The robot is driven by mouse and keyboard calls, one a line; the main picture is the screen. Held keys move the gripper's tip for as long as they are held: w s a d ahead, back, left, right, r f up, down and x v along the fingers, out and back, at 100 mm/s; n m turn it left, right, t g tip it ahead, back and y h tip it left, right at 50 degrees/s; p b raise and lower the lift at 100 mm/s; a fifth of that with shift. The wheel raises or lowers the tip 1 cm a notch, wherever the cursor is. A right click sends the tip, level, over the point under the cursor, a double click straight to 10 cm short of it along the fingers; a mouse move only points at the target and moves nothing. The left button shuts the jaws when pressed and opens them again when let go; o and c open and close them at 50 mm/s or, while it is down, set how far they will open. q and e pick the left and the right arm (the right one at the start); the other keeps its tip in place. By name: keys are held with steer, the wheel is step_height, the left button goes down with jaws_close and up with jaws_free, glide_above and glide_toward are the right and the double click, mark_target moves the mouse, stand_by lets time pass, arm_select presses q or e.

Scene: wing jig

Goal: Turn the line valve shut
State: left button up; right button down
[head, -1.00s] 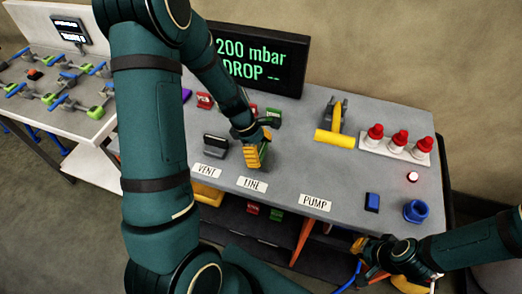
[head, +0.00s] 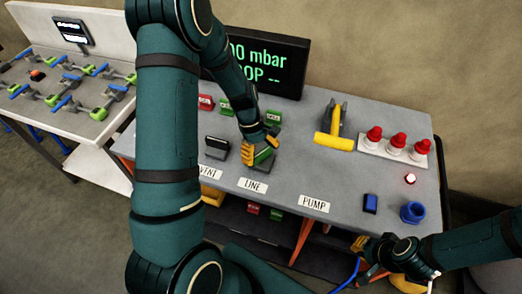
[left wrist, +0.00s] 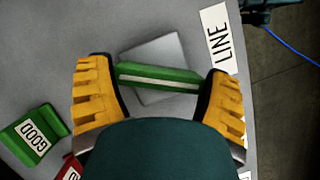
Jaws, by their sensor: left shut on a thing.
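The line valve has a green bar handle (head: 264,155) with a pale stripe on a square grey base, behind the LINE label (head: 253,185). My left gripper (head: 259,149) is shut on this handle, with a yellow finger at each end. In the left wrist view the handle (left wrist: 158,76) lies between the two fingers (left wrist: 156,96), slightly tilted across the picture. The LINE label also shows there (left wrist: 221,40). My right gripper (head: 364,246) is low at the bench's front edge, away from the valve; its jaw opening is unclear.
A dark vent handle (head: 217,147) stands left of the line valve. A yellow pump handle (head: 333,140), red-capped bottles (head: 397,145), a blue block (head: 370,203) and a blue cup (head: 412,211) are to the right. A display (head: 265,62) stands behind, partly hidden by my left arm.

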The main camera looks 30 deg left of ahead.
arm_select(q)
steer(key=m+g, duration=0.1)
steer(key=m, duration=0.1)
steer(key=m+g+y, duration=0.1)
steer(key=m, duration=0.2)
steer(key=shift+d+m+p, duration=0.15)
steer(key=shift+m+p, duration=0.15)
steer(key=m+y, duration=0.1)
steer(key=m, duration=0.2)
steer(key=m+g+y, duration=0.1)
steer(key=m, duration=0.2)
steer(key=shift+s, duration=0.1)
steer(key=shift+m, duration=0.4)
steer(key=o, duration=1)
steer(key=shift+c, duration=0.2)
steer(key=shift+r, duration=0.1)
steer(key=shift+w+r, duration=0.25)
steer(key=v, duration=1.1)
steer(key=shift+d, duration=0.15)
steer(key=shift+s, duration=0.1)
